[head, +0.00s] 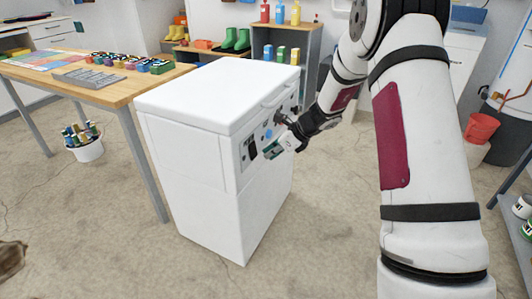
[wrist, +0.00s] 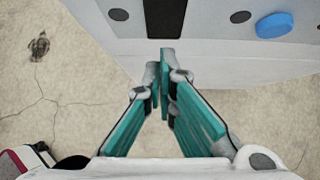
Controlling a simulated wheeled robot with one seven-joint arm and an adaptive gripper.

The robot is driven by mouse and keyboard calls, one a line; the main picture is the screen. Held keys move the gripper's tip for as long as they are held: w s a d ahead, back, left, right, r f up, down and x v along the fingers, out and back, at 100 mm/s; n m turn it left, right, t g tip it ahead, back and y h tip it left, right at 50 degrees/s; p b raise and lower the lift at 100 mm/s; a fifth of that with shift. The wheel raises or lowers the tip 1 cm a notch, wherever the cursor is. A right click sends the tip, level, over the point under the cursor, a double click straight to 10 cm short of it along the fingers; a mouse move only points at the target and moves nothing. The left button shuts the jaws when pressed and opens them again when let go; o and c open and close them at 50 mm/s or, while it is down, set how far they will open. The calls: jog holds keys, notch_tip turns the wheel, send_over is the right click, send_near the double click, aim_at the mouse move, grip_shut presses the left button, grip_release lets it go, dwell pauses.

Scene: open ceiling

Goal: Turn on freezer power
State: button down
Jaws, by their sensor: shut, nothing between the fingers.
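The white chest freezer (head: 185,165) stands on the floor with its lid down. Its control panel (head: 246,158) is on the side facing my arm. The panel has a dark rectangular switch (wrist: 165,17), round dark fittings and a blue knob (wrist: 274,25). My gripper (wrist: 163,62) is shut and empty, its teal fingers pointing at the panel.
A wooden table (head: 120,95) with colored items stands left of the freezer. A white bucket (head: 88,150) is on the floor beneath it. Shelves with boots and bottles (head: 280,12) are behind. A red bucket (head: 481,128) is at right. The floor in front is clear.

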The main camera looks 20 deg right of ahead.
jog(key=p+v, duration=0.3)
jog(key=v, duration=0.7)
jog(key=shift+r, duration=0.35)
